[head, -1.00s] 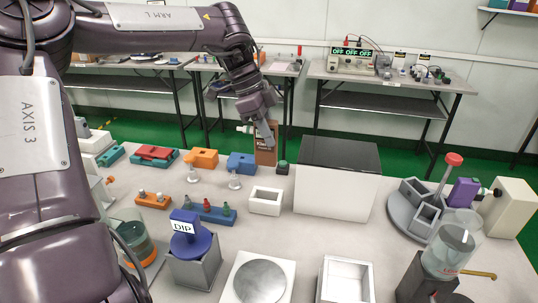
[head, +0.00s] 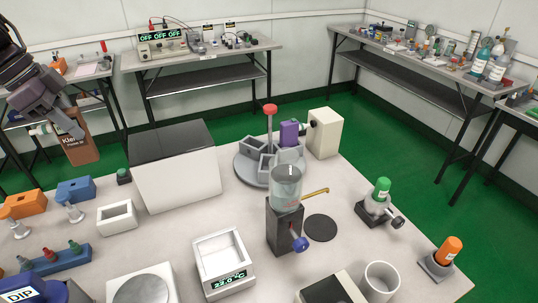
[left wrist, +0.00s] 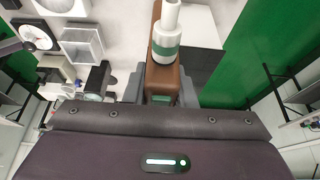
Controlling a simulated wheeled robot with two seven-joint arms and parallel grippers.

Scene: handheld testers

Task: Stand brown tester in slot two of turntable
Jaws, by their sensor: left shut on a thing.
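The brown tester (head: 80,150) is a brown box with partly readable pale lettering and a white and green nozzle. The tester is slightly tilted in the head view and looks raised off the table. Slot numbers are not readable. My right gripper is out of view.
The white box with a black top (head: 178,175) stands between the held tester and the turntable. A cream box (head: 325,133) stands right of the turntable, a clear beaker on a dark stand (head: 285,187) in front. A small green-topped item (head: 123,176) sits near the held tester.

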